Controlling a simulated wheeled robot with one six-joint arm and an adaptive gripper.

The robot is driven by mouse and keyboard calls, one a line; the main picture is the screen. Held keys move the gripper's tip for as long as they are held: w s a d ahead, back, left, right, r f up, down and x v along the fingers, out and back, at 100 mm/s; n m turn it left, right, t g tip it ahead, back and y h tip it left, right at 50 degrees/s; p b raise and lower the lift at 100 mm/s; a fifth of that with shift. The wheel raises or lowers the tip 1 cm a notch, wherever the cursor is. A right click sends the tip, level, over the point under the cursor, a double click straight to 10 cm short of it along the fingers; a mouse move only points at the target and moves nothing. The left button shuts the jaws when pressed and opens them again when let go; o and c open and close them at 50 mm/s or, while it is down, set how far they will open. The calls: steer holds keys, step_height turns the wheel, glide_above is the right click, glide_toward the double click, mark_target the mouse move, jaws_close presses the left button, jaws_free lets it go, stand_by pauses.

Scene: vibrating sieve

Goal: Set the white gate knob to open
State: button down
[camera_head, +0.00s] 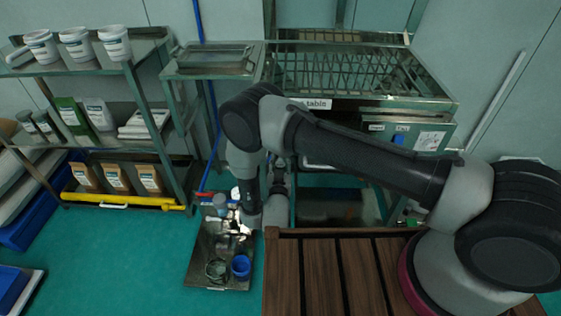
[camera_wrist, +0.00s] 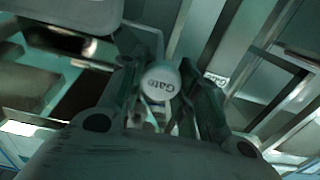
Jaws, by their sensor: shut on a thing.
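The word appears almost upside down. My gripper (camera_wrist: 163,78) has its two dark fingers on either side of the knob and is shut on it. The knob's open or closed position cannot be read from these frames. In the head view my arm reaches down in front of the sieve machine (camera_head: 433,103), and the knob cannot be made out there.
A metal shelf (camera_head: 75,71) with white tubs and bags stands at the left. A tray (camera_head: 196,283) with a blue cup (camera_head: 240,266) and other small items lies below my arm. A slatted wooden top (camera_head: 284,275) is at the front. Metal frame bars surround the knob closely.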

steer(key=s, duration=0.7)
steer(key=shift+a, duration=0.15)
steer(key=shift+s, duration=0.1)
steer(key=c, duration=1)
jaws_free()
steer(key=shift+c, duration=0.2)
step_height(320, 180, up, 10)
